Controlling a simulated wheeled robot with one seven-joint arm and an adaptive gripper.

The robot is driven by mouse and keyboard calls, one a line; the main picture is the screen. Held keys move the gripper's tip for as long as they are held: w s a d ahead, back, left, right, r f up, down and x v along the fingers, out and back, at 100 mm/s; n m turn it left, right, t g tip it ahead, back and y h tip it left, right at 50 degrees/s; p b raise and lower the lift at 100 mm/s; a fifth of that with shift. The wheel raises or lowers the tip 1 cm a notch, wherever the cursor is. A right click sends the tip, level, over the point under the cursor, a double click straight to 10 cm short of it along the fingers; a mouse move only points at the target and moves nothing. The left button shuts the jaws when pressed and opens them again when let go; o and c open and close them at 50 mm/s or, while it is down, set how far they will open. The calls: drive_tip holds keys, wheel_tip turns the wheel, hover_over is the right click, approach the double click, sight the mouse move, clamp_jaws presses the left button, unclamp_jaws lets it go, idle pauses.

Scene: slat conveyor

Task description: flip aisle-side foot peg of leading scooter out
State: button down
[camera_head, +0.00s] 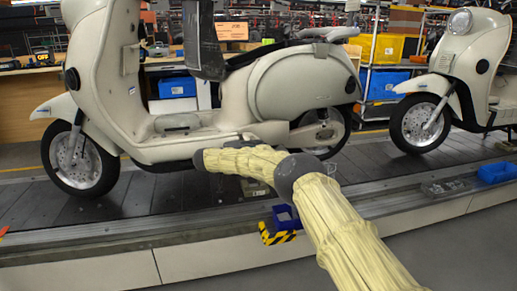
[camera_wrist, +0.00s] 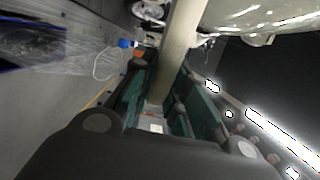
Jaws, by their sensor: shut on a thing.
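The leading scooter (camera_head: 290,85), cream and facing left, stands upright on the conveyor in the head view. My arm reaches across to its lower side, below the rear of the footboard. My gripper (camera_wrist: 163,88) shows in the wrist view, its green-padded fingers on either side of a pale bar that looks like the foot peg (camera_wrist: 180,35). It is shut on this bar. The scooter's pale underside shows at the top right of the wrist view. In the head view my arm covers the peg area, and I cannot make out the fingers there.
A second cream scooter (camera_head: 474,55) stands behind on the slat conveyor (camera_head: 130,196). A blue bin (camera_head: 286,217) with a yellow-black striped block (camera_head: 277,237) sits at the conveyor's near edge. Another blue bin (camera_head: 496,172) is further right. Shelves and a bench stand behind. The aisle floor is clear.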

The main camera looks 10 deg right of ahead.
drive_tip(key=c, duration=1.4)
unclamp_jaws()
drive_tip(key=shift+a, duration=0.15)
drive_tip(key=v, duration=1.1)
drive_tip(key=shift+s+a+f, duration=0.1)
drive_tip(key=shift+s+a, duration=0.05)
drive_tip(key=shift+a, duration=0.2)
